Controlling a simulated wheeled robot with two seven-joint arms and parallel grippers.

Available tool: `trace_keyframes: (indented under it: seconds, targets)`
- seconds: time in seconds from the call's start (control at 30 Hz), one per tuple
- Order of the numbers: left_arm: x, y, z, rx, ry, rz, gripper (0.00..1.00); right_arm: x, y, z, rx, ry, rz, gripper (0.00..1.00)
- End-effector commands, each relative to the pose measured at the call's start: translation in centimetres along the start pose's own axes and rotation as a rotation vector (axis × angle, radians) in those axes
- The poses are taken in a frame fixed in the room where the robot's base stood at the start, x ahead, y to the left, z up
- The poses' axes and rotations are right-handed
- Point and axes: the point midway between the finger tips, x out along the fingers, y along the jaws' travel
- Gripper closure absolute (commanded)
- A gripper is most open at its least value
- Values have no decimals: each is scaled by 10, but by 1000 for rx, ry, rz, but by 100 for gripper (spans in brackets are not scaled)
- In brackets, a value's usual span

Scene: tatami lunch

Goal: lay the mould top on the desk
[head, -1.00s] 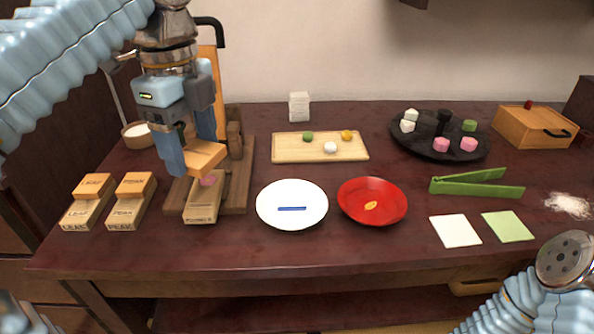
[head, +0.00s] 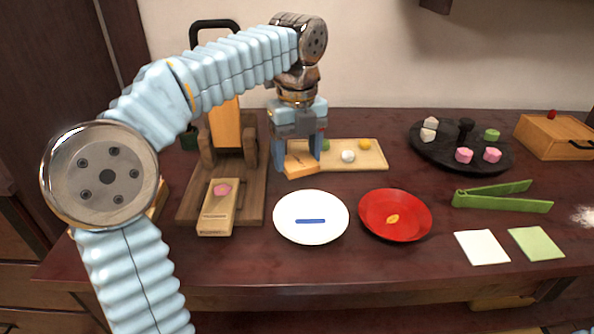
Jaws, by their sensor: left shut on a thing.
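The mould top (head: 299,167), a small orange-brown wooden block, is between the fingers of my left gripper (head: 297,165). The gripper is shut on it, just right of the wooden press and in front of the light board. I cannot tell whether the block touches the desk (head: 330,270). The open mould base (head: 217,212) lies on the press's wooden stand (head: 252,207), with a pink sweet (head: 221,190) in its hollow. My right gripper is out of view.
A white plate (head: 285,233) with a blue strip and a red bowl (head: 376,226) stand in front of the gripper. My left arm hides the desk's left side, including most of the other moulds.

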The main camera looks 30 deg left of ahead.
Motion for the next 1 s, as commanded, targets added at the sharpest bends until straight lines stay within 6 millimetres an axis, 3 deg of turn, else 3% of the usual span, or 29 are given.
trace_keyframes:
  seconds: [0.3, 0.47, 0.87, 0.9, 1.0]
  targets:
    - [32, -8, 24, -2, 2, 1, 67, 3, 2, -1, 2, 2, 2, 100]
    - [57, -8, 24, -1, 1, 0, 67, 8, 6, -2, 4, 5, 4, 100]
    - [63, -8, 23, -1, 1, -1, 67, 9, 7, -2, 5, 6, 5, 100]
    - [64, -8, 23, -1, 0, -1, 32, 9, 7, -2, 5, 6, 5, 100]
    - [63, -8, 23, -1, 0, -1, 16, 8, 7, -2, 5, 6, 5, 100]
